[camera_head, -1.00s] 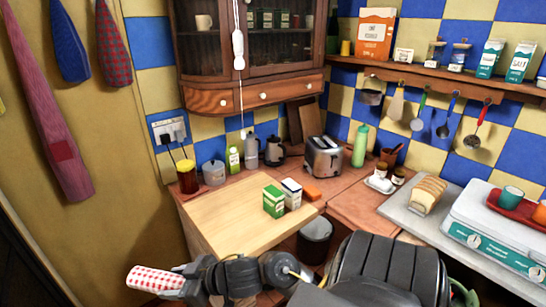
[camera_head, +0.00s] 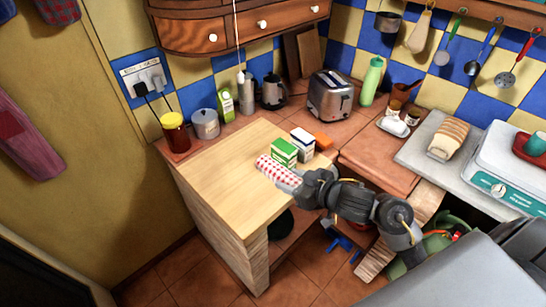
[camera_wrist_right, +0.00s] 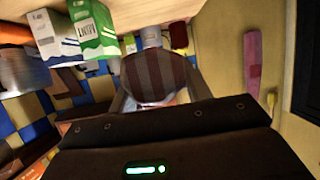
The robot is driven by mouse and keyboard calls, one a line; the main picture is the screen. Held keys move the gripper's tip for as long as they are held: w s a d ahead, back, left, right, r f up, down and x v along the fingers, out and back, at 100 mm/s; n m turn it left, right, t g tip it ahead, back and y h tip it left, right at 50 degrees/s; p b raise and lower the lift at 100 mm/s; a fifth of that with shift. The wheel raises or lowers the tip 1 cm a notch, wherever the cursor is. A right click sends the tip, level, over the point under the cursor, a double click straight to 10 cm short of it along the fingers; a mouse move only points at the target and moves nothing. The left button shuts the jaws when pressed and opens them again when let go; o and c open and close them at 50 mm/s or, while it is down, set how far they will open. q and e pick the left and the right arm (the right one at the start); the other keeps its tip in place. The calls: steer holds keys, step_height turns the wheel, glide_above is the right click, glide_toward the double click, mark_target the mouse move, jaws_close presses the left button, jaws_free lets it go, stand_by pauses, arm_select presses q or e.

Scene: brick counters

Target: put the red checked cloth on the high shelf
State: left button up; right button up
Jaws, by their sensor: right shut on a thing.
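The red checked cloth (camera_head: 272,169) is a rolled red-and-white bundle in my right gripper (camera_head: 297,184). The gripper is shut on its near end and holds it over the wooden counter, just left of a green box. In the right wrist view, a dark striped rounded end (camera_wrist_right: 155,75) shows between the fingers, in shade. Only the underside edge of a wooden wall shelf (camera_head: 485,12) shows at the top right; its top is out of view. My left gripper is not in view.
A green box (camera_head: 284,151) and a white box (camera_head: 303,140) stand close beside the cloth. A toaster (camera_head: 330,95) and bottles are behind. Utensils hang under the shelf, including a red-handled skimmer (camera_head: 507,78). The wooden counter's left part (camera_head: 215,185) is clear.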

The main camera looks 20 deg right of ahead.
steer(key=shift+w+d, duration=0.15)
steer(key=shift+d, duration=0.15)
steer(key=shift+w+f, duration=0.15)
steer(key=shift+w, duration=0.1)
steer(key=x, duration=0.3)
steer(key=d+x, duration=0.1)
steer(key=x, duration=0.5)
steer(key=shift+w+d+f, duration=0.15)
steer(key=shift+w+d, duration=0.1)
steer(key=shift+w, duration=0.05)
glide_above(267, 184)
steer(key=s, duration=0.1)
steer(key=f, duration=0.4)
steer(key=shift+s+d+f, duration=0.1)
steer(key=shift+s+d, duration=0.05)
steer(key=shift+s, duration=0.05)
steer(key=shift+w+f, duration=0.55)
steer(key=shift+f, duration=0.1)
steer(key=shift+f+p, duration=0.45)
steer(key=shift+f, duration=1.25)
steer(key=shift+f, duration=0.15)
steer(key=o, duration=1)
